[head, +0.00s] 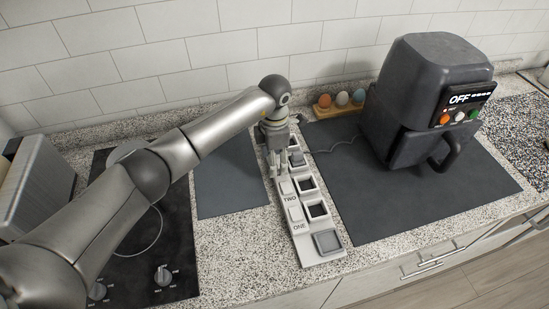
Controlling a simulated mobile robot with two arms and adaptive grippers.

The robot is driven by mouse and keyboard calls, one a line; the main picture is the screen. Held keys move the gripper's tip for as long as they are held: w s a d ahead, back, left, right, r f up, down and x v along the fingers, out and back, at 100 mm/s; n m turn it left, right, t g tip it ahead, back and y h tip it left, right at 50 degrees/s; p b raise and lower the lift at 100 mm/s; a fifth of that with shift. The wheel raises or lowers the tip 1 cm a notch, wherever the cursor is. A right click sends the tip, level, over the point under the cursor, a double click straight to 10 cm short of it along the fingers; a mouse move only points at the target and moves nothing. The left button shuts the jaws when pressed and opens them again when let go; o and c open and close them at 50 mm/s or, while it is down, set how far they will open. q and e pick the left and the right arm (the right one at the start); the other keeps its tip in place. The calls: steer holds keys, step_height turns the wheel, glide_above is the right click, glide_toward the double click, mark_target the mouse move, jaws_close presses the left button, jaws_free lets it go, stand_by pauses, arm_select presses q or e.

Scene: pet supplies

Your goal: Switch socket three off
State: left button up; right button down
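A white socket strip (322,256) lies on the speckled counter, running away from the front edge. "ONE" is printed at its near end and "TWO" further up; the label for socket three is hidden by my gripper. White switches, such as the one beside TWO (286,187), line its left side, and square sockets line its right. My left gripper (277,172) points down over the left side of the strip, just beyond TWO, where socket three's switch appears to be covered. Its finger gap and any contact are unclear. My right gripper is out of view.
A dark air fryer (415,100) showing OFF stands on a dark mat (400,200) to the right. An egg holder (325,112) stands behind. A black cooktop (175,270) and a metal toaster-like box (40,185) are left. A thin cable crosses the right mat.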

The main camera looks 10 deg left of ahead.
arm_select(q)
step_height(320, 180, up, 12)
stand_by(0.5)
stand_by(0.3)
